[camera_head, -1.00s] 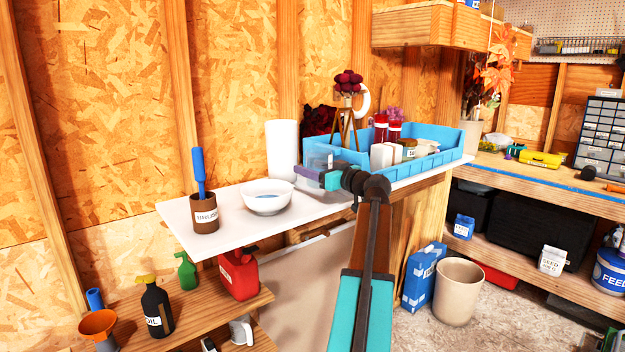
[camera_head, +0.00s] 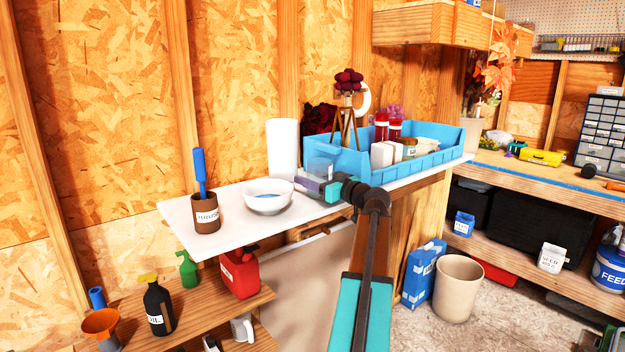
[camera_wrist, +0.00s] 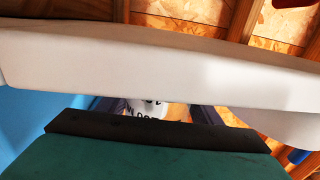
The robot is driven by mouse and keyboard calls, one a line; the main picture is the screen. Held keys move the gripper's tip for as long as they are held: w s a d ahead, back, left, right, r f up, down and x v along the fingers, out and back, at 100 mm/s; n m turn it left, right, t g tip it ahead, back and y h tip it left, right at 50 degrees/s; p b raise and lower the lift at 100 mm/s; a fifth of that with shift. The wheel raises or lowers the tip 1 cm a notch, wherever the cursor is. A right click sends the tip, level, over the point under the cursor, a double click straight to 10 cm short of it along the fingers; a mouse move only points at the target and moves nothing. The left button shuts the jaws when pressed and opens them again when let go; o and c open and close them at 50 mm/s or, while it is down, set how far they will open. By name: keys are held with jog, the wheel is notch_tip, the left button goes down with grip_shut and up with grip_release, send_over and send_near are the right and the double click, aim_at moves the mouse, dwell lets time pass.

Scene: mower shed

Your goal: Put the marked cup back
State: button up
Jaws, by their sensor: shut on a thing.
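My gripper (camera_head: 312,186), with purple and teal parts, is over the white shelf (camera_head: 232,228), between the white bowl and the blue tray. It is shut on a pale, see-through-looking cup (camera_head: 320,168), partly hidden by the gripper. In the wrist view, a white surface with black letters, apparently the cup's marking (camera_wrist: 148,107), shows between the dark fingers. The lettering is only partly readable. I cannot tell whether the cup touches the shelf. A brown labelled cup (camera_head: 207,219) with a blue-handled tool in it stands at the shelf's left end.
The white bowl (camera_head: 268,203) is close left of my gripper. A tall white cylinder (camera_head: 283,150) stands behind. The blue tray (camera_head: 350,164), holding bottles and boxes, is close on the right. Bare shelf lies between the bowl and brown cup. A broad white surface crosses the wrist view.

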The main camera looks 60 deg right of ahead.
jog(key=shift+f, duration=0.1)
jog(key=o, duration=1.2)
jog(key=shift+s, duration=0.15)
jog(key=b+v, duration=0.3)
jog(key=v, duration=0.9)
jog(key=shift+b, duration=0.3)
